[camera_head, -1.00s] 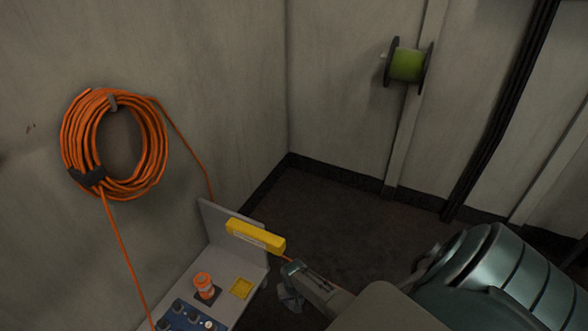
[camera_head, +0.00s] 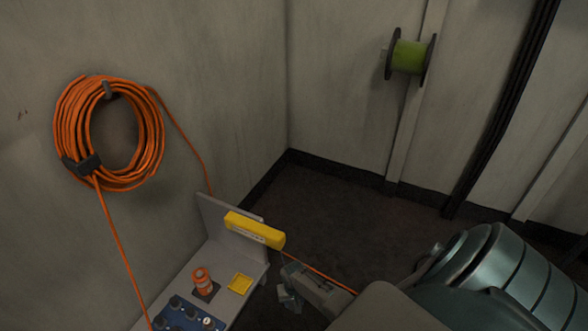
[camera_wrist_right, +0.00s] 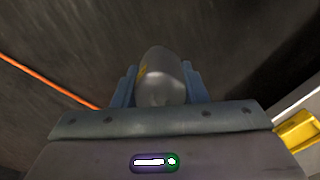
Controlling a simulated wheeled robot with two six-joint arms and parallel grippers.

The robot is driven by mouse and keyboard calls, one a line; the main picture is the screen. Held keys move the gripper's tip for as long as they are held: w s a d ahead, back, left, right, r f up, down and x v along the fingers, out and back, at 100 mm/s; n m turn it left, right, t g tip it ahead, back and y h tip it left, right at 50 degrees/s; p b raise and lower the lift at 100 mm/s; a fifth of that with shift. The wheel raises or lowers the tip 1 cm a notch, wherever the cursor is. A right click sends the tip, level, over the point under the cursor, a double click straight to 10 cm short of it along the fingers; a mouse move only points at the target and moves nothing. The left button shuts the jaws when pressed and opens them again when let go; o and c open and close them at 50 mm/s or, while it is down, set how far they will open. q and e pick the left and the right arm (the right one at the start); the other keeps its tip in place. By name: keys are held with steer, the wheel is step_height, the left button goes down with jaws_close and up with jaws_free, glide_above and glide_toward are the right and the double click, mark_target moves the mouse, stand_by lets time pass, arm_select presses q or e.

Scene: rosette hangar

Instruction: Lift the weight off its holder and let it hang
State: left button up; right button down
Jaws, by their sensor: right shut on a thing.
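The weight (camera_wrist_right: 162,82) is a grey, rounded metal body with a small yellow mark. In the right wrist view it sits between the two blue-grey fingers of my right gripper (camera_head: 288,297), which is shut on it. In the head view that gripper is beside the right edge of the grey bench (camera_head: 228,256), below the end of a yellow bar (camera_head: 254,230). The weight is too small to make out clearly there. An orange cord (camera_head: 318,271) runs from near the bar past the gripper. I cannot tell which part is the holder. My left gripper is out of view.
An orange cable coil (camera_head: 68,128) hangs on the left wall. A green spool (camera_head: 409,57) is on the back wall.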

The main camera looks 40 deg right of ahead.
steer(key=shift+f+b, duration=0.65)
steer(key=shift+f, duration=0.2)
steer(key=c, duration=0.8)
jaws_free()
steer(key=shift+r, duration=0.15)
steer(key=shift+r+p, duration=0.25)
steer(key=shift+p, duration=0.1)
step_height(320, 180, up, 9)
steer(key=p, duration=0.5)
steer(key=shift+r+p, duration=0.3)
steer(key=shift+r, duration=0.35)
